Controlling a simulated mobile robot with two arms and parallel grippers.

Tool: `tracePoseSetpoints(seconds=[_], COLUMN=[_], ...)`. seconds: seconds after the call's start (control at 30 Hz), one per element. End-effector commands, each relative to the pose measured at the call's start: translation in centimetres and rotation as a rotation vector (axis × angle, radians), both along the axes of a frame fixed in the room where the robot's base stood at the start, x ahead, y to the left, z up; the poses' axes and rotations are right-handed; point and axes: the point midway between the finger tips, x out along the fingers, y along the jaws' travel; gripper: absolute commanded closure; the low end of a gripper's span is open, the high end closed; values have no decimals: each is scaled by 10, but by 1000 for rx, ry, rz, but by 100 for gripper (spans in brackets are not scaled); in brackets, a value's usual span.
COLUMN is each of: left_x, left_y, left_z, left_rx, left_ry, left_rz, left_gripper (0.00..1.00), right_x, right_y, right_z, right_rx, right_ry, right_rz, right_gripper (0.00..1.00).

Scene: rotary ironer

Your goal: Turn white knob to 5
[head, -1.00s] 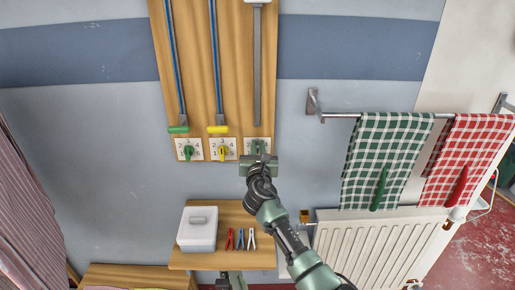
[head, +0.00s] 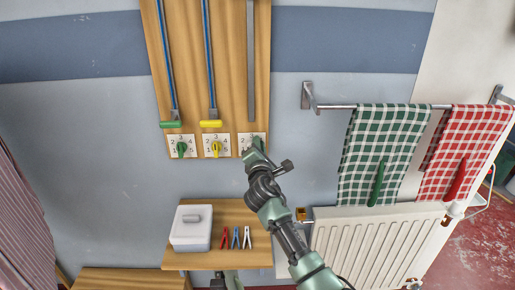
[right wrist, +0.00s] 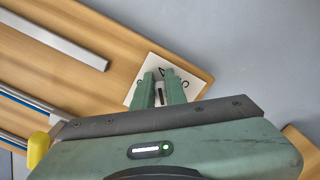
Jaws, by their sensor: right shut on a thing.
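The white knob (right wrist: 160,97) sits on the right-hand square dial plate (right wrist: 142,91) at the foot of the wooden board. My right gripper (right wrist: 161,90) is shut on it, one green finger on each side. In the head view, my right gripper (head: 256,146) hides the knob and part of its plate. Some digits show past the fingers, tilted in the right wrist view. I cannot read which number the knob points to. At the bottom edge of the head view a small green part of mine shows below the shelf; its jaws cannot be made out.
A green knob (head: 181,149) and a yellow knob (head: 215,149) sit on plates to the left. A shelf (head: 240,260) below holds a white box (head: 191,228) and several pegs. Checked towels (head: 385,150) hang on a rail to the right, above a radiator (head: 365,250).

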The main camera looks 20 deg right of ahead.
Motion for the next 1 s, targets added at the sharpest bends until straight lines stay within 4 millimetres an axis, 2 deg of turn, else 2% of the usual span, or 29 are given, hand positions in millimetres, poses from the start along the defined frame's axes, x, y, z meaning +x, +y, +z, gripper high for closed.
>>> tracePoseSetpoints(seconds=[0.03, 1.0], left_x=[0, 0], left_y=[0, 0], left_z=[-7, -68], left_rx=[0, 0], left_ry=[0, -1], left_rz=[0, 1], left_gripper=[50, 50], right_x=[-1, -2], right_y=[4, 3], right_z=[-14, -33], right_rx=[46, 914], right_ry=[4, -245], right_rz=[5, 6], right_gripper=[100, 100])
